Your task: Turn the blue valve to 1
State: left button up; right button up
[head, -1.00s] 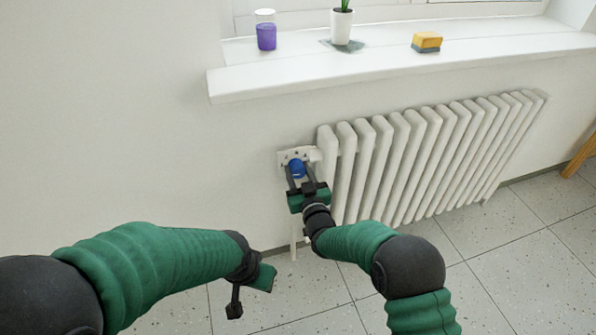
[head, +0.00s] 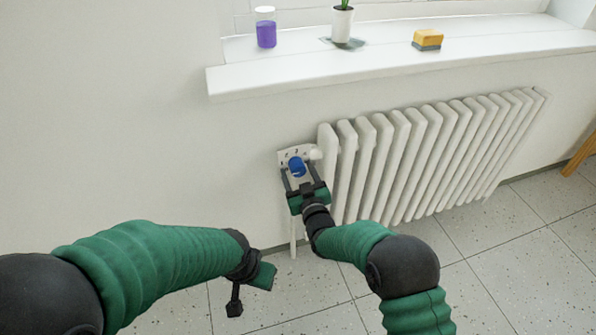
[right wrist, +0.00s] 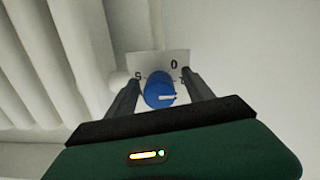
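The blue valve (head: 297,166) is a round knob on a white plate (head: 285,156) at the radiator's left end. In the right wrist view the blue valve (right wrist: 157,88) has a white mark pointing right, towards a label partly hidden by a finger. An "S"-like character and a "0" show on the plate (right wrist: 156,65). My right gripper (head: 298,172) is open, with one finger on each side of the knob and gaps between them; its fingers also show in the right wrist view (right wrist: 157,80). My left gripper (head: 250,290) hangs open and empty at lower left, away from the valve.
The white ribbed radiator (head: 425,160) stands close to the right of the valve. The window sill (head: 400,66) juts out above, holding a purple jar (head: 266,33), a potted plant (head: 342,24) and a sponge (head: 427,40). The wall to the left is bare.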

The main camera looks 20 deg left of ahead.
jog(key=shift+r, duration=0.25)
jog(key=shift+s+d, duration=0.1)
jog(key=shift+d, duration=0.05)
jog(key=p+v, duration=0.4)
jog(key=v, duration=1.2)
jog(key=shift+s+p, duration=0.2)
jog(key=shift+p, duration=0.2)
jog(key=shift+d+f, duration=0.1)
jog(key=shift+d, duration=0.05)
